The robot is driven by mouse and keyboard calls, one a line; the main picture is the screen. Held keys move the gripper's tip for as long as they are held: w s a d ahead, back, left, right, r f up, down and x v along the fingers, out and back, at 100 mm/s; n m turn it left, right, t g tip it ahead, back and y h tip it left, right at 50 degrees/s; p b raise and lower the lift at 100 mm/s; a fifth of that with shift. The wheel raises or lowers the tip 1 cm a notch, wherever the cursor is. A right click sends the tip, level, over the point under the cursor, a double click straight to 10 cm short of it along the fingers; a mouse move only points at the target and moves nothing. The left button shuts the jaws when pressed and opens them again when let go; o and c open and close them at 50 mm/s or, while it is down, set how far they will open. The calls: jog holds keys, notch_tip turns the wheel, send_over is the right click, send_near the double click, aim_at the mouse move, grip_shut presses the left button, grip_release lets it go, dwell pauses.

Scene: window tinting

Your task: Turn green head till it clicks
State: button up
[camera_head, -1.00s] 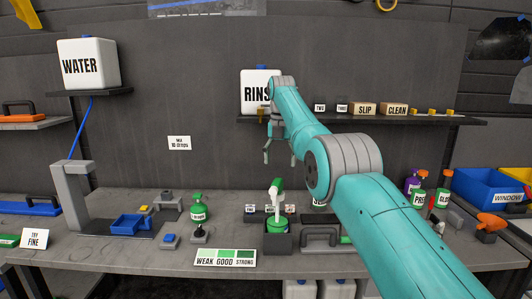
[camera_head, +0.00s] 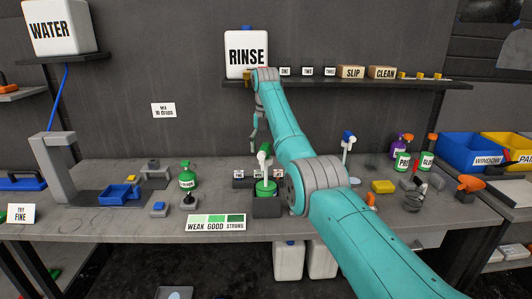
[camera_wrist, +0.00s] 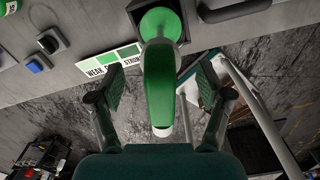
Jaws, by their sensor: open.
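The green head (camera_wrist: 160,85) sits on a white neck above a green-topped bottle (camera_wrist: 160,24) and points down the wrist view, with a white tip at its near end. In the head view, the green head (camera_head: 267,149) stands on its white neck over the bottle (camera_head: 264,187), which is in a dark holder. My gripper (camera_wrist: 160,78) is open, with one finger on each side of the head and visible gaps between. In the head view my gripper (camera_head: 258,142) is just at the head's upper left, partly hidden by my arm.
The WEAK GOOD STRONG card (camera_head: 216,223) lies at the bench's front. The RINSE tank (camera_head: 246,54) is above on the shelf.

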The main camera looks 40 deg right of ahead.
jog(key=shift+f, duration=0.8)
jog(key=c, duration=1.2)
jog(key=m, duration=0.3)
jog(key=shift+c, duration=0.2)
jog(key=o, duration=1.2)
jog(key=shift+o, duration=0.2)
jog(key=shift+r, duration=3.75)
